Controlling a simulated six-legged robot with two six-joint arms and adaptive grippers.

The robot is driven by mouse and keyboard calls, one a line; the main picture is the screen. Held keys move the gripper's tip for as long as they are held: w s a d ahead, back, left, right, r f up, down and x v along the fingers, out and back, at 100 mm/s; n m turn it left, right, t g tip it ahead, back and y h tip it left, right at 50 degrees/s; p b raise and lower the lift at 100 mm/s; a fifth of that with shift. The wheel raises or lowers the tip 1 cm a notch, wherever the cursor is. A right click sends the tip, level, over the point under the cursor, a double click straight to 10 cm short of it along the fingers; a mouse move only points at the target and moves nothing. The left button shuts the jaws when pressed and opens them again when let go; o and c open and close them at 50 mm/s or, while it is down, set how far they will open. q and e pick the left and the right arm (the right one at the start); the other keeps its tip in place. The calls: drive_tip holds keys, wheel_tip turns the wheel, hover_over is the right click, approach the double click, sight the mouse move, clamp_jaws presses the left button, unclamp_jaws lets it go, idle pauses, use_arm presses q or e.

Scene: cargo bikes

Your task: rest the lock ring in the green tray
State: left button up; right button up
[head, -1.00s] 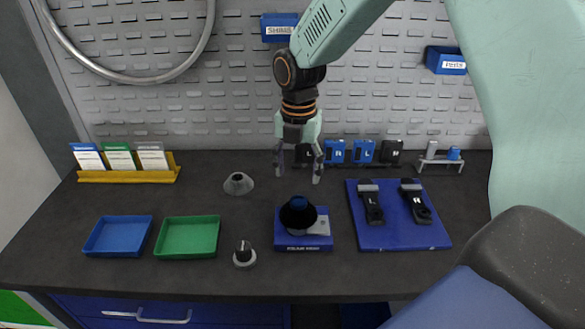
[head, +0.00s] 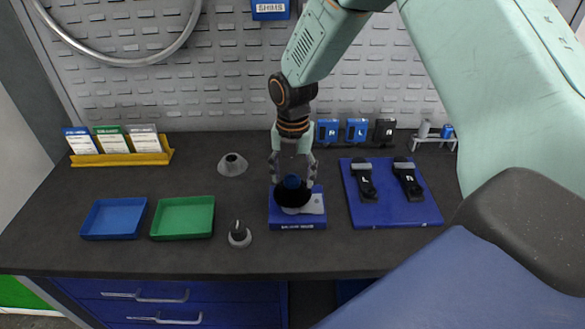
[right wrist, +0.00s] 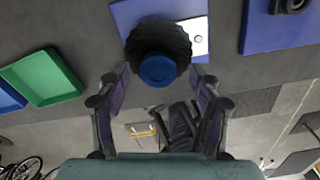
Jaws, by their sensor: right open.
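The green tray (head: 183,234) lies empty on the dark bench, left of centre. A blue stand (head: 298,224) holds a dark, ridged round piece (head: 283,201) with a blue knob (head: 292,182) on top; I cannot tell whether this dark piece is the lock ring. My right gripper (head: 293,177) is open and points down around the knob. In the right wrist view, the blue knob (right wrist: 157,70) and dark ridged piece (right wrist: 152,37) show between the open fingers, with no clear grip on either. My left gripper is out of view.
A blue tray (head: 114,219) sits left of the green one. A grey cone (head: 232,165) and a small black-tipped piece (head: 239,235) stand between trays and stand. A blue board (head: 391,207) with two black pedals or straps lies to the right. A yellow card holder (head: 120,159) stands behind.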

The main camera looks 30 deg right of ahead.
sight(292, 179)
drive_tip(key=shift+w+a+f, duration=0.1)
drive_tip(key=shift+w, duration=0.15)
drive_tip(key=c, duration=0.5)
drive_tip(key=shift+s, duration=0.2)
drive_tip(key=c, duration=0.7)
drive_tip(key=o, duration=0.5)
clamp_jaws()
drive_tip(key=shift+r, duration=0.25)
drive_tip(key=shift+r+p, duration=1.85)
drive_tip(key=shift+p, duration=0.15)
